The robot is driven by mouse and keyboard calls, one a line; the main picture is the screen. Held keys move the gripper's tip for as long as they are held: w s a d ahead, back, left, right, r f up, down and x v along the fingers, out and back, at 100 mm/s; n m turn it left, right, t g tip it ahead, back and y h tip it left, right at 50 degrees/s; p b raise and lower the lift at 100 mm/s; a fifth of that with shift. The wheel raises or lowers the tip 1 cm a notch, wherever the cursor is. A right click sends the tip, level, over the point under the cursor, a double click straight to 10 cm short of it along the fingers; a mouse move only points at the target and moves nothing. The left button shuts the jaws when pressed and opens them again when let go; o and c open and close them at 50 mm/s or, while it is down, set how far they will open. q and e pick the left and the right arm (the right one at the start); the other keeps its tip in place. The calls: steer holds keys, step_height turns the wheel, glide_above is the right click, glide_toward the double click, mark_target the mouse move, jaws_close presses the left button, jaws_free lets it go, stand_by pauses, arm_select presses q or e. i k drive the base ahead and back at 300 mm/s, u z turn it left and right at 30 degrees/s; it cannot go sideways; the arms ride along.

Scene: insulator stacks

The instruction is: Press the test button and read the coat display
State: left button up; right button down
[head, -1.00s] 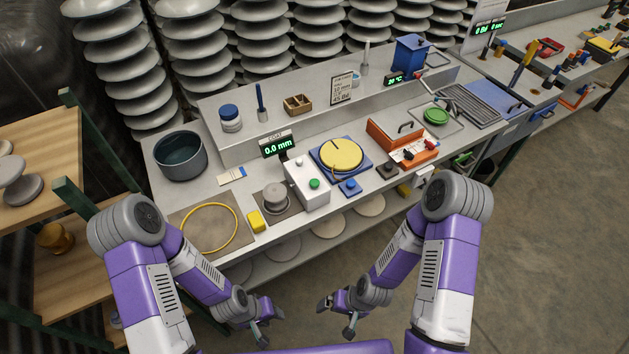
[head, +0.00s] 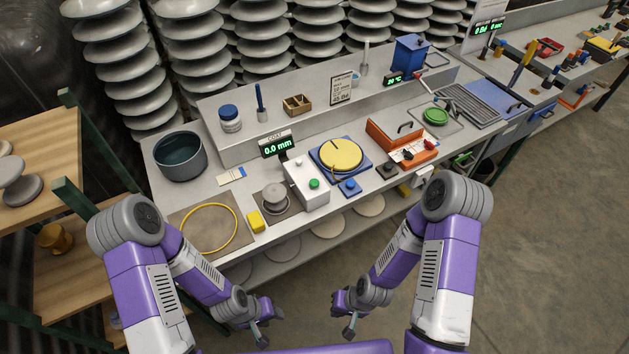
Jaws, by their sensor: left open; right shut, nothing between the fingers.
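The coat display (head: 278,147) stands on the bench behind the white box and reads 0.0 mm in green. The white box (head: 308,194) has a green button (head: 314,183) on its top. A blue box with a round blue button (head: 350,186) sits to its right; I cannot read which button is marked test. A grey insulator piece (head: 274,194) stands on a mat left of the white box. My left gripper (head: 271,325) is open and empty, in front of and below the bench edge. My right gripper (head: 344,317) is shut and empty, also short of the bench, apart from the buttons.
A yellow disc on a blue base (head: 340,155), an orange unit (head: 403,147), a yellow block (head: 255,220), a yellow ring (head: 210,228) and a dark pot (head: 180,157) occupy the bench. A wooden shelf (head: 75,275) stands at left. The floor at right is clear.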

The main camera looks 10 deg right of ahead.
mark_target(313, 183)
steer(key=z, duration=2.05)
steer(key=i, duration=1)
steer(key=u, duration=3.9)
